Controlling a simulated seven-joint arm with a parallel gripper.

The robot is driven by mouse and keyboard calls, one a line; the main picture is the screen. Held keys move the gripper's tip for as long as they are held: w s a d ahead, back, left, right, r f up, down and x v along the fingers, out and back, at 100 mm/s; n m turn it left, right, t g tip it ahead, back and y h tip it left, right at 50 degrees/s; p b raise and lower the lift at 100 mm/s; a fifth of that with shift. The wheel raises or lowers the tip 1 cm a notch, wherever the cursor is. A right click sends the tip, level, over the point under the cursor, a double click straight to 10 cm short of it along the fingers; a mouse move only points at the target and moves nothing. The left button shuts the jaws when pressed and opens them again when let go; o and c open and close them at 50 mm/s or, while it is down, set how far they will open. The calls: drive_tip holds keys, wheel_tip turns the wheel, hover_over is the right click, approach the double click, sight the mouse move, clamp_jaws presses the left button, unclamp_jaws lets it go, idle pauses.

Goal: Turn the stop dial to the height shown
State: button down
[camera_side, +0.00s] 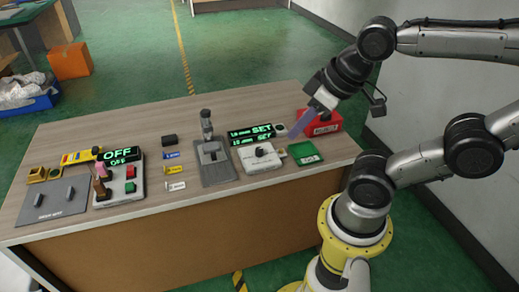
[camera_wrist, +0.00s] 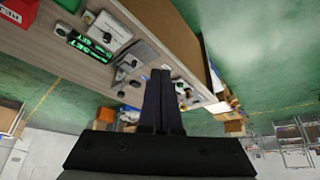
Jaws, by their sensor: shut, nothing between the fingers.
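The stop dial looks to be the black knob (camera_side: 260,153) on a white box (camera_side: 262,160) at the right part of the table. Behind it a black display (camera_side: 258,134) shows two green lines ending in SET; the figures are too small to read surely. The display also shows in the wrist view (camera_wrist: 88,48), upside down. My gripper (camera_side: 294,131) is shut and empty, in the air up and right of the dial in the side view, apart from it. Its fingers (camera_wrist: 163,74) lie together in the wrist view. The dial's pointer position cannot be made out.
A grey lever fixture (camera_side: 214,170) stands left of the dial box. A green tray (camera_side: 305,153) and a red box (camera_side: 322,124) are at its right. The table's front strip is clear.

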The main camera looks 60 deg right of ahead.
drive_tip(key=c, duration=1.4)
unclamp_jaws()
drive_tip(key=o, duration=0.3)
drive_tip(key=shift+w+r, duration=0.15)
drive_tip(key=shift+r, duration=0.05)
drive_tip(key=o, duration=0.5)
drive_tip(key=w+r, duration=0.1)
drive_tip(key=w+m, duration=0.1)
drive_tip(key=w, duration=0.1)
drive_tip(key=w+d+r+m, duration=0.1)
drive_tip(key=w, duration=0.1)
drive_tip(key=shift+r, duration=0.3)
drive_tip(key=shift+c, duration=0.2)
drive_tip(key=m+g, duration=0.6)
drive_tip(key=m, duration=0.1)
hover_over(259, 149)
wheel_tip(259, 149, down, 15)
wheel_tip(259, 149, down, 13)
drive_tip(key=shift+d+f, duration=0.1)
drive_tip(key=shift+f, duration=0.1)
